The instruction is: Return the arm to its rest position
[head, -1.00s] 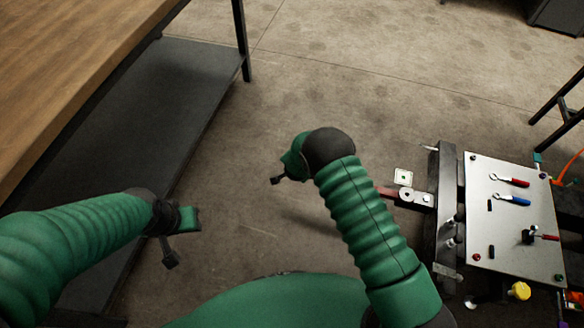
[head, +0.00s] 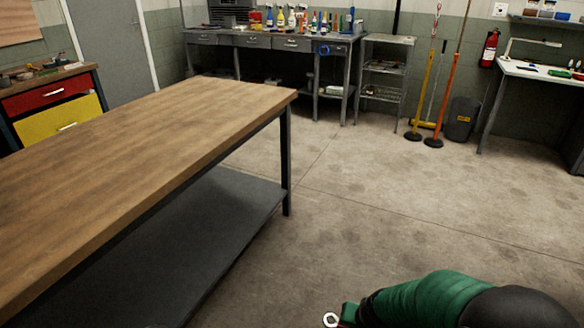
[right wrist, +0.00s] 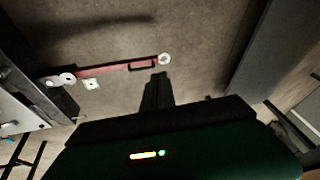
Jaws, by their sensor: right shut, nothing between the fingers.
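My right arm (head: 440,298), green with a black joint, enters the head view at the bottom right corner. Its gripper fingers are not clearly visible there. In the right wrist view my right gripper (right wrist: 160,78) shows as dark fingers pressed together, with nothing between them. The fingertips appear just below a red bar (right wrist: 105,70) with a pale ring at its end; I cannot tell the height gap between them. My left arm and left gripper are outside both current views.
A wooden-topped table (head: 130,150) with a grey lower shelf (head: 210,235) stands at the left. A pale ring (head: 330,319) shows at the bottom edge. Open concrete floor (head: 390,205) lies ahead. A grey bench (head: 270,42) with bottles and a bin (head: 461,120) are at the back.

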